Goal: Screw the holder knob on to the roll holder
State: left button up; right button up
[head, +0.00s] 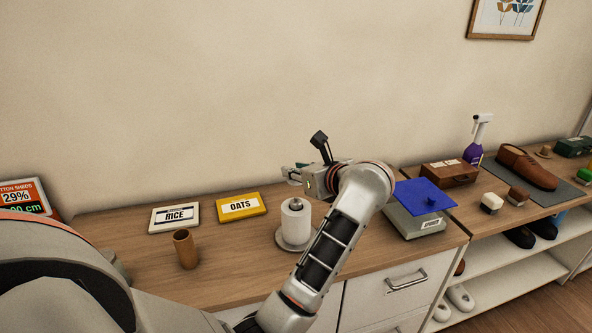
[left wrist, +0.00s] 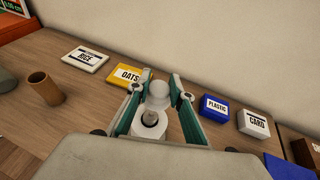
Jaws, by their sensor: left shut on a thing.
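The roll holder stands upright on the wooden counter, with a round grey base (head: 281,241) and a white roll (head: 296,226) around its post. My left gripper (head: 291,176) is above the holder in the head view. In the left wrist view, my left gripper (left wrist: 160,92) is shut on a pale rounded knob (left wrist: 158,88). The knob appears close over the post (left wrist: 150,119), with the roll (left wrist: 150,132) below it. I cannot tell whether knob and post touch. The knob is not clear in the head view. My right gripper is not in view.
A brown wooden cup (head: 186,249), a RICE box (head: 174,217) and a yellow OATS box (head: 241,206) stand left of the holder. A scale-like box with a blue top (head: 424,196) is to the right. In the left wrist view, PLASTIC (left wrist: 210,108) and CARD (left wrist: 253,124) boxes line the wall.

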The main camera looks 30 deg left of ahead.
aim_at(296, 183)
pick_arm(q)
notch_tip(296, 183, down, 2)
jog(key=shift+f+b, duration=0.1)
jog(key=shift+b, duration=0.5)
jog(key=shift+f+b, duration=0.3)
jog(key=shift+b, duration=0.05)
jog(key=shift+f+b, duration=0.45)
jog(key=shift+f, duration=0.15)
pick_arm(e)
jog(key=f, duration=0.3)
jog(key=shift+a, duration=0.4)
pick_arm(q)
jog(key=shift+b, duration=0.35)
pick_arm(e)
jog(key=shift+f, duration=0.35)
pick_arm(q)
jog(key=shift+f+b, duration=0.8)
jog(key=shift+f, duration=0.2)
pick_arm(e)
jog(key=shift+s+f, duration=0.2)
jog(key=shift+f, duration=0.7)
pick_arm(q)
jog(key=o, duration=1)
jog(key=shift+o, duration=0.2)
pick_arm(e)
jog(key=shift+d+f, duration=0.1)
